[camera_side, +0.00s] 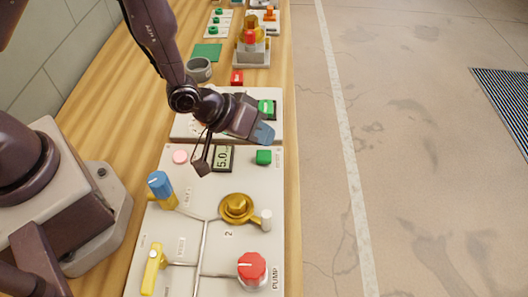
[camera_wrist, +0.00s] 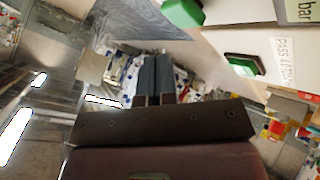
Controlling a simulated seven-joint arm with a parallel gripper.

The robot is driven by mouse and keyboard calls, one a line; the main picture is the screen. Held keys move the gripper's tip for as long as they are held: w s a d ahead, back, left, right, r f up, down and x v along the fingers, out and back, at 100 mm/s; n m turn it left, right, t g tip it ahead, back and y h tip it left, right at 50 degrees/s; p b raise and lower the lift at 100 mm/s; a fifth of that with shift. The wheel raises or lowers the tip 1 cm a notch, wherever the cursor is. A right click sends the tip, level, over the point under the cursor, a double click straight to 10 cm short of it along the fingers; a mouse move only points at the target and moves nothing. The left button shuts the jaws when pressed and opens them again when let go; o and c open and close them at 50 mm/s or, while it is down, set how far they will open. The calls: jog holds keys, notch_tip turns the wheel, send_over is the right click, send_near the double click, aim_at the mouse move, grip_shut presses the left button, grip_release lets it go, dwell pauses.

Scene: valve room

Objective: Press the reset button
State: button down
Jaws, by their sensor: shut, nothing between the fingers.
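No legible label marks a reset button. A round pink button (camera_side: 180,157) is left of the display. In the wrist view, a green block (camera_wrist: 183,12) is at the top, near the display marked "bar" (camera_wrist: 302,10). My gripper (camera_side: 262,134) is shut and empty. In the side view its fingertips appear just above the green square button, apart from it.
A second panel (camera_side: 181,128) with a green part (camera_side: 266,108) lies behind, partly hidden by my arm. A blue knob (camera_side: 160,187), brass valve (camera_side: 237,208), yellow lever (camera_side: 153,269) and red pump knob (camera_side: 251,267) stand on the near panel. Open floor lies right.

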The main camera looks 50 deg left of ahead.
aim_at(262, 153)
jog(key=shift+f, duration=0.75)
jog(key=shift+f, duration=0.15)
dwell(1.4)
jog(key=shift+f, duration=0.25)
jog(key=shift+f, duration=0.5)
dwell(0.7)
jog(key=shift+r, duration=0.95)
jog(key=shift+r, duration=0.1)
jog(key=shift+r, duration=2.4)
